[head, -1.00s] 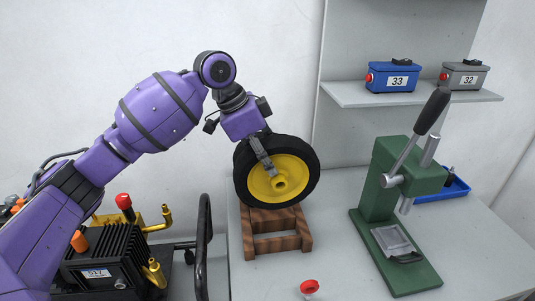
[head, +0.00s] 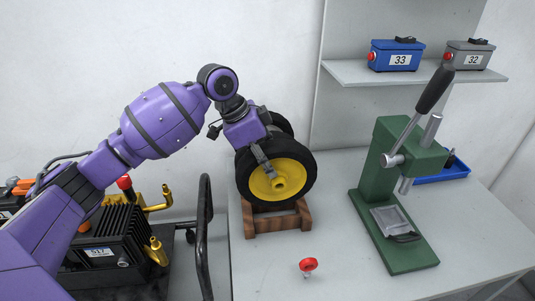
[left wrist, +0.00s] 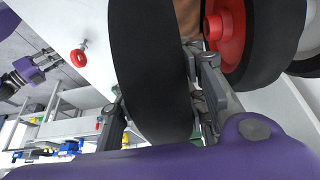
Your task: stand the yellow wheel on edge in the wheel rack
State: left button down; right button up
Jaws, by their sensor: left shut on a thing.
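The yellow wheel (head: 291,167), a black tyre on a yellow hub, is upright at the wooden wheel rack (head: 262,225). Its bottom is low over the rack and covers part of it; I cannot tell whether it bears on the rails. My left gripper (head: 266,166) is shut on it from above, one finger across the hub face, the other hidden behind. In the left wrist view the gripper (left wrist: 160,103) has a finger on each side of the tyre (left wrist: 145,60). Purple and dark parts, apparently my right gripper (left wrist: 20,76), show small there.
Another wheel (head: 282,123) stands close behind; its red hub (left wrist: 224,28) shows in the wrist view. A green lever press (head: 378,178) stands to the right. A small red-topped part (head: 308,265) lies in front. The table between them is clear.

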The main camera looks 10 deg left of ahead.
aim_at(251, 152)
pick_arm(q)
jog(key=shift+f, duration=2.3)
jog(key=c, duration=1)
grip_release()
jog(key=shift+f, duration=0.25)
jog(key=shift+r, duration=0.1)
jog(key=v, duration=1.2)
jog(key=shift+s, duration=0.1)
